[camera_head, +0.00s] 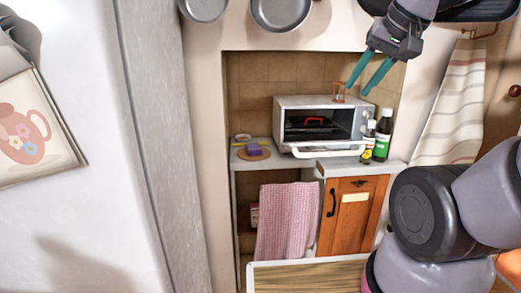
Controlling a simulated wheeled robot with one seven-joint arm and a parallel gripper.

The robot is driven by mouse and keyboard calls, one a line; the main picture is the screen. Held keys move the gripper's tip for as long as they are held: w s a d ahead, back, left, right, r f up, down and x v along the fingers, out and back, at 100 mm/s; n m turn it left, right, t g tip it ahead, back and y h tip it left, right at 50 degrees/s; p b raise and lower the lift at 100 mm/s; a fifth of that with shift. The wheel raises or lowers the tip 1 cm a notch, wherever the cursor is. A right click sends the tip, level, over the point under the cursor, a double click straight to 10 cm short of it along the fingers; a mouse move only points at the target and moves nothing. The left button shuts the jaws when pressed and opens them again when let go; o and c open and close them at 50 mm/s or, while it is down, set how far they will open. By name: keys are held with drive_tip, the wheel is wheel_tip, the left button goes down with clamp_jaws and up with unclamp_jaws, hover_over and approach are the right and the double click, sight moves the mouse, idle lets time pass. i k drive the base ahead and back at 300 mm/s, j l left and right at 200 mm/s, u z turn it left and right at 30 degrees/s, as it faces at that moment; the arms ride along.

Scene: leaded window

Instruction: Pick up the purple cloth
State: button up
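A small purple folded piece (254,149), which looks like the purple cloth, lies on a round tan board or plate (242,155) on the counter, left of the toaster oven. A pink checked cloth (287,222) hangs below the counter, left of the wooden cabinet door. My gripper (356,91) is at the upper right, its two teal fingers apart and pointing down and left. It appears empty, in front of the toaster oven's upper right and well to the right of the purple piece.
A white toaster oven (322,102) has a small hourglass-like item (338,92) on top. Bottles (383,135) stand at its right. Pans (280,12) hang above. A striped towel (455,105) hangs at right. A wooden surface (305,277) is in front.

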sight(253, 149)
drive_tip(key=i+l+u, duration=0.25)
drive_tip(key=u, duration=0.15)
drive_tip(key=i+l+u, duration=0.15)
drive_tip(key=l+u, duration=0.25)
drive_tip(key=i+l+u, duration=0.15)
drive_tip(key=l+u, duration=0.25)
